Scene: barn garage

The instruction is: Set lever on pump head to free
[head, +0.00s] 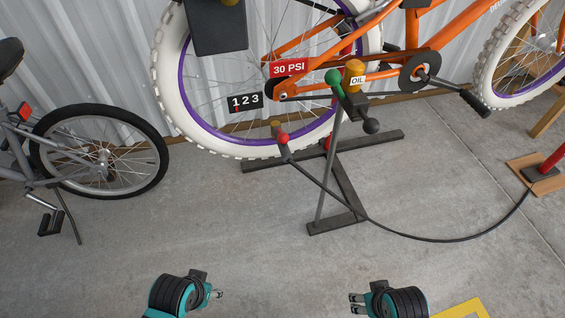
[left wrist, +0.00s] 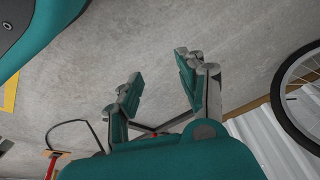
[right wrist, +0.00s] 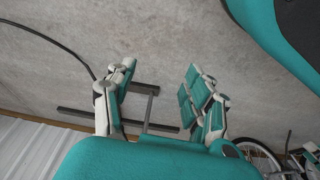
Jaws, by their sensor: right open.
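The pump head (head: 285,150) hangs at the end of a black hose (head: 440,239), low in front of the white-tyred wheel in the head view. A red-tipped piece (head: 282,138), apparently its lever, and a tan knob (head: 275,126) sit at its top. I cannot tell the lever's setting. My left gripper (head: 218,294) is open and empty at the bottom of the head view; its spread fingers show in the left wrist view (left wrist: 158,68). My right gripper (head: 354,303) is also open and empty, fingers apart in the right wrist view (right wrist: 160,70). Both are well short of the pump head.
A dark bike stand (head: 345,190) holds the orange bike (head: 290,52). The red pump (head: 552,160) stands right; a grey bike (head: 100,155) stands left. Floor between grippers and stand is clear.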

